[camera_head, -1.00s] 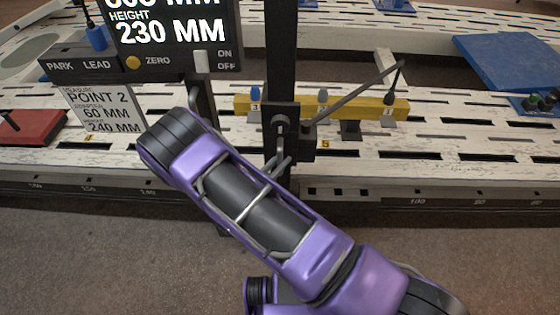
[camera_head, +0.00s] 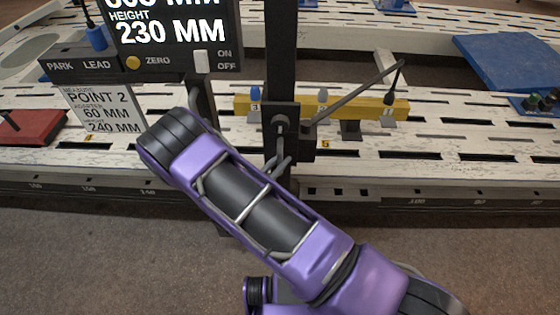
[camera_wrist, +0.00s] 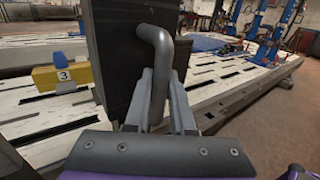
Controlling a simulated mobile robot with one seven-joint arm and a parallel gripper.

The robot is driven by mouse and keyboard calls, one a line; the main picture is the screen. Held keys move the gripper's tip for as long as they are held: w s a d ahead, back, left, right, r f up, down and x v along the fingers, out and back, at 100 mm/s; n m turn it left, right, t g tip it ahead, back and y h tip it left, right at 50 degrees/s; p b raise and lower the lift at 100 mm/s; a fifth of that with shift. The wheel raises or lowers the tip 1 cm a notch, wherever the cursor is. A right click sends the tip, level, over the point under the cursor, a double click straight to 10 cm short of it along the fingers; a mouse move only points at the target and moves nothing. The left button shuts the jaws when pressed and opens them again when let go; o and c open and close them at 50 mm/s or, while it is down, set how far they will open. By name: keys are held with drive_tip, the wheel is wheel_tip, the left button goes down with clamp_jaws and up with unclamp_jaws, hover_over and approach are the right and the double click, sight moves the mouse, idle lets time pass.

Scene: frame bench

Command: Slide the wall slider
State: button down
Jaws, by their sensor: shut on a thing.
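In the wrist view, my gripper (camera_wrist: 160,112) is shut on a grey bent handle (camera_wrist: 157,40). The handle curves out from a dark upright panel (camera_wrist: 118,62), and its straight part runs down between the two fingers. I cannot tell which part is the wall slider; a pale ON/OFF switch (camera_head: 201,61) sits on the dark display unit.
The display (camera_head: 170,25) reads 230 MM. A yellow bar (camera_head: 360,106) with numbered pieces lies on the slotted white bench (camera_head: 440,165). A blue plate (camera_head: 510,60) is at far right.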

drive_tip(key=p, duration=0.6)
approach(291, 125)
drive_tip(key=x, duration=0.4)
drive_tip(key=shift+w+d+r, duration=0.1)
drive_tip(key=shift+w+d, duration=0.15)
drive_tip(key=shift+w, duration=0.1)
drive_tip(key=c, duration=1)
unclamp_jaws()
drive_tip(key=shift+c, duration=0.2)
drive_tip(key=v, duration=1.7)
drive_tip(key=shift+s+b, duration=0.3)
drive_tip(key=shift+b, duration=0.1)
